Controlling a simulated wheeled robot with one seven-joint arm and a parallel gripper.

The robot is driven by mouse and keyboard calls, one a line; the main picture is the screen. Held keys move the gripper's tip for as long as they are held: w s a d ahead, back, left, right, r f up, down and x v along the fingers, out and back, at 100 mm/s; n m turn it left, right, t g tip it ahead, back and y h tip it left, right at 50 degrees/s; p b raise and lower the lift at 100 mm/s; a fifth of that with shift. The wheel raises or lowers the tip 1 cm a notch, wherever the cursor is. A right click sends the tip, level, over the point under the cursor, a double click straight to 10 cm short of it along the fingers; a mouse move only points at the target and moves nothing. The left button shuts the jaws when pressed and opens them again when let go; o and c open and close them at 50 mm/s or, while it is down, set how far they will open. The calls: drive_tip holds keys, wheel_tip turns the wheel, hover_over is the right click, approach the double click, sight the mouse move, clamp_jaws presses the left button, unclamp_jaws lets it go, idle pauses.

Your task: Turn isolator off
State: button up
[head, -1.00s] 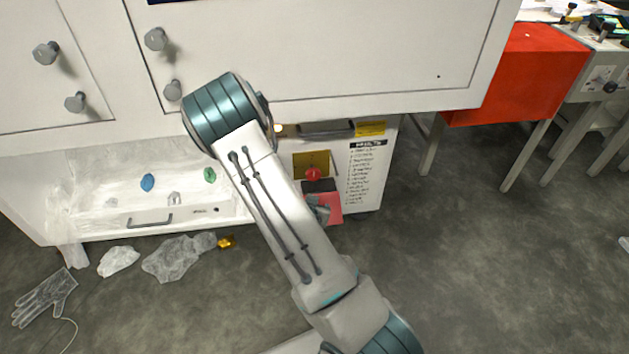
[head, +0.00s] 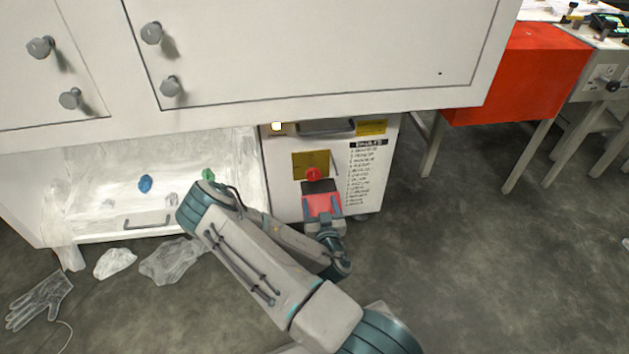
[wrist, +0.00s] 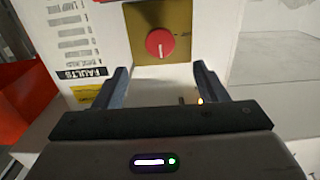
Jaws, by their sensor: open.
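The isolator is a round red knob (head: 313,174) on a yellow plate (head: 298,160) on the front of the white cabinet. In the wrist view the knob (wrist: 160,44) is centred ahead of the fingertips, with a pale pointer mark running toward the picture's bottom. Small lettering beside it is too small to read. My gripper (head: 321,199) is open and empty, just below the knob in the head view. In the wrist view my gripper (wrist: 161,70) has its fingers spread to either side of the knob's line, apart from it.
A lit lamp (head: 277,126) and a handle (head: 326,127) are above the knob. A FAULTS list (head: 366,170) is to its right. A white tray (head: 120,229) with small items is at left. Plastic bags (head: 172,259) and a glove (head: 38,300) lie on the floor.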

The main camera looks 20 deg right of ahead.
sight(314, 177)
drive_tip(key=b+x, duration=0.2)
drive_tip(key=x, duration=0.7)
drive_tip(key=shift+w+d+f+b, duration=0.1)
drive_tip(key=shift+w+f+b, duration=0.1)
drive_tip(key=shift+w+b, duration=0.2)
drive_tip(key=shift+w+d+r, duration=0.15)
drive_tip(key=shift+w, duration=0.4)
drive_tip(key=c, duration=1)
